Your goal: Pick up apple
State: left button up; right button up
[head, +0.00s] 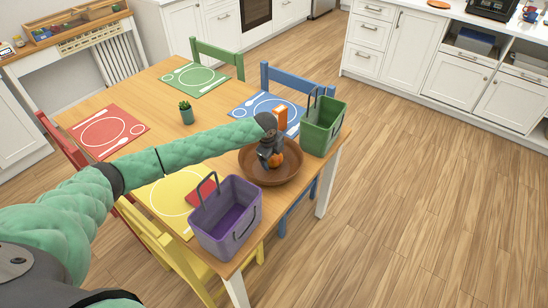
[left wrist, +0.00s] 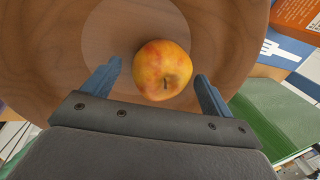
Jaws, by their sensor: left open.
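A yellow-orange apple with red patches (left wrist: 162,70) lies in a round brown wooden bowl (left wrist: 60,70) in the left wrist view. In the head view the bowl (head: 253,171) stands on the table, and the apple (head: 277,159) is partly hidden by my gripper. My left gripper (head: 270,158) reaches down into the bowl from above. In the left wrist view my left gripper (left wrist: 160,85) is open, with one finger on each side of the apple's lower part; nothing is held. My right gripper is out of view.
A green basket (head: 322,126) stands right of the bowl and a purple basket (head: 225,217) stands in front-left of it. An orange box (head: 280,117) is behind the bowl. A small potted cactus (head: 186,113) and colored placemats (head: 109,129) lie farther left on the table.

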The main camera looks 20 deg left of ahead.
pick_arm(q)
jog(key=shift+f, duration=0.3)
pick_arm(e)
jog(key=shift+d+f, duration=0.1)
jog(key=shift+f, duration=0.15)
pick_arm(q)
jog(key=c, duration=1.2)
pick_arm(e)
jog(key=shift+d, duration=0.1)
pick_arm(q)
jog(key=shift+r, duration=0.1)
